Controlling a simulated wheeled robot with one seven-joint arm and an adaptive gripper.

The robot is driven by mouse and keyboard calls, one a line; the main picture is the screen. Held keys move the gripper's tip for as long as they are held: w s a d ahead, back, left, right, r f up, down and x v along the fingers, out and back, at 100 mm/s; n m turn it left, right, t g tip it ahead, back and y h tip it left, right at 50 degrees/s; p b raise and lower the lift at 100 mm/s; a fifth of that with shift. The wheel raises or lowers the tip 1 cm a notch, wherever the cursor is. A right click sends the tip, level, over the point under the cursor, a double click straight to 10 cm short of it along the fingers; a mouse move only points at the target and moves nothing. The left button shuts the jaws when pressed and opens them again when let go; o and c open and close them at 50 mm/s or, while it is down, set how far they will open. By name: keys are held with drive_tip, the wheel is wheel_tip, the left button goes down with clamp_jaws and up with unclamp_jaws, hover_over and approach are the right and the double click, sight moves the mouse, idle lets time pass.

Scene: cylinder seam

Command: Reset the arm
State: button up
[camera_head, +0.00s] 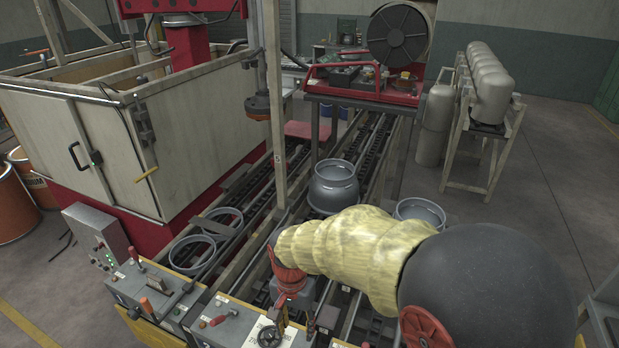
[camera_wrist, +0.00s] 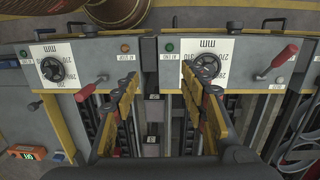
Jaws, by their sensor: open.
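My arm reaches in from the lower right of the head view, in a yellowish sleeve. My gripper (camera_head: 290,322) hangs at its end above the front control boxes, partly hidden by the wrist. In the wrist view, my gripper (camera_wrist: 168,85) shows two orange-edged fingers spread wide apart. Nothing is between them but the rails and control panels below. A control panel (camera_wrist: 100,48) with a dial and a red-handled lever is at the left, and a second panel (camera_wrist: 270,55) is at the right.
A grey metal vessel (camera_head: 334,186) stands on the rails behind my arm. Metal rings (camera_head: 192,252) lie left of it. A large booth (camera_head: 130,140) fills the left. Several pale cylinders (camera_head: 490,85) rest on a rack at the right. Open floor (camera_head: 565,165) lies beyond the rack.

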drive_tip(key=s+d+r+n+t+b, duration=0.1)
drive_tip(key=s+d+r+t+b, duration=0.1)
drive_tip(key=s+d+r, duration=0.2)
drive_tip(key=s+d+r+n+t+b, duration=0.1)
drive_tip(key=s+d+r, duration=0.4)
drive_tip(key=d, duration=0.6)
drive_tip(key=s+d+r+n+t+b, duration=0.2)
drive_tip(key=s+d+r+t+b, duration=0.1)
drive_tip(key=d, duration=0.4)
drive_tip(key=shift+s+d+r+t+b, duration=0.2)
drive_tip(key=shift+s+r+t+b, duration=0.15)
drive_tip(key=shift+s+r, duration=0.55)
drive_tip(key=shift+s+f, duration=0.2)
drive_tip(key=shift+c, duration=1.1)
